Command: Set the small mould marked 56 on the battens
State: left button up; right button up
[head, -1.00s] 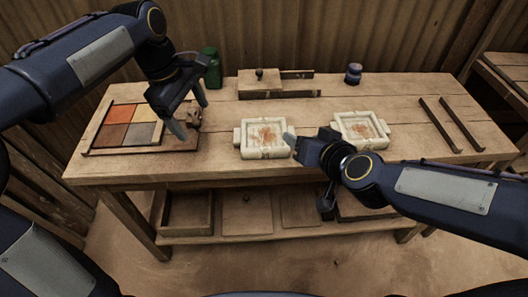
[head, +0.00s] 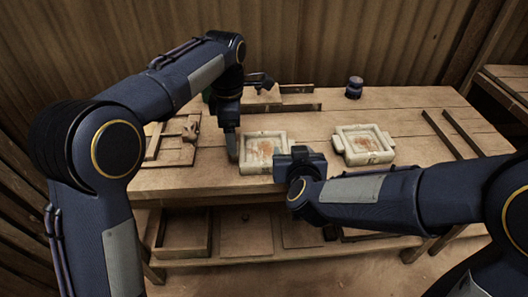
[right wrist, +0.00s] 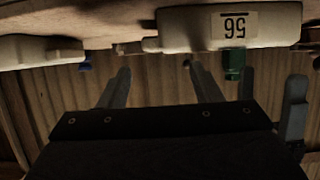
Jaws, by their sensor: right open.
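The cream mould marked 56 (right wrist: 232,28) fills the upper part of the right wrist view, its label upside down. It appears to be the left of two cream moulds in the head view (head: 256,169), flat on the bench. My left gripper (head: 232,147) is down at its left side; its jaw gap is not clear. My right gripper (head: 298,160) is open beside its right front corner; its spread fingers show in the wrist view (right wrist: 160,85) with nothing between them. Two dark battens, left (head: 441,133) and right (head: 464,133), lie parallel and bare at the right.
A second cream mould (head: 364,158) sits between my right gripper and the battens. A wooden tray (head: 170,158) lies at the left, partly hidden by my left arm.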

aim_at(255, 150)
pick_arm(q)
notch_tip(255, 150, down, 5)
jog(key=shift+f, duration=0.1)
pick_arm(e)
jog(key=x, duration=0.5)
jog(key=shift+w, duration=0.1)
pick_arm(q)
jog(key=shift+c, duration=0.4)
pick_arm(e)
jog(key=shift+c, duration=0.5)
pick_arm(q)
jog(key=c, duration=1.2)
pick_arm(e)
jog(key=c, duration=1.2)
pick_arm(q)
jog(key=shift+c, duration=1.3)
